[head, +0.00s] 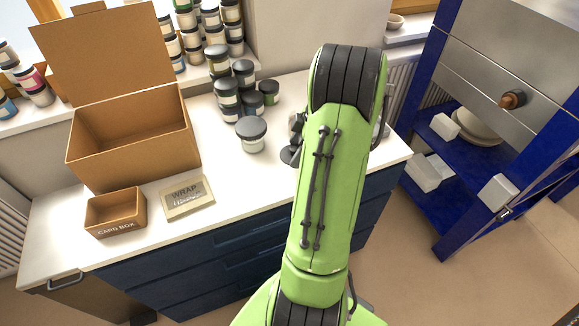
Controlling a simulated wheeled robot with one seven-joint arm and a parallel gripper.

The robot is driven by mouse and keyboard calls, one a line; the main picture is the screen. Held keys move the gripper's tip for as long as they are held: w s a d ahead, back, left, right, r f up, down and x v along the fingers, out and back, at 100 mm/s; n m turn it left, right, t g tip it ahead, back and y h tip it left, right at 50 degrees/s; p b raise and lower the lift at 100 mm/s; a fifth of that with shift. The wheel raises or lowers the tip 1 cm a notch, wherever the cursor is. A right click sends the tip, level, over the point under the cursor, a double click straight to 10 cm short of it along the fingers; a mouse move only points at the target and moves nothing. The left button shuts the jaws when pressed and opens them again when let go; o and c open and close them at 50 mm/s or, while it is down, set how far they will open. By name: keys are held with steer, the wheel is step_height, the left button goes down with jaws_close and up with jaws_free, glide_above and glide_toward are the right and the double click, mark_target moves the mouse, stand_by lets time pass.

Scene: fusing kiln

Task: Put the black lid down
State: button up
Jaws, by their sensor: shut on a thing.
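My gripper (297,128) is mostly hidden behind my green arm; only a grey part shows at the arm's left edge, over the white counter. It is shut on a small dark disc, the black lid (289,156), which shows just below it. Whether the lid touches the counter cannot be told. To the left, a jar (251,142) with a dark grey lid stands upright on the counter, apart from the gripper.
Several dark-lidded jars (229,98) stand behind. A large open cardboard box (135,150), a small card box (116,217) and a wrap packet (187,197) lie left. The white counter (238,190) is clear in front. A blue kiln stand (437,205) stands right.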

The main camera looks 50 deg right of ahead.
step_height(320, 180, down, 5)
steer(key=shift+r+b, duration=0.1)
steer(key=shift+b, duration=0.6)
steer(key=shift+f, duration=0.25)
steer(key=o, duration=1)
steer(key=shift+r, duration=0.15)
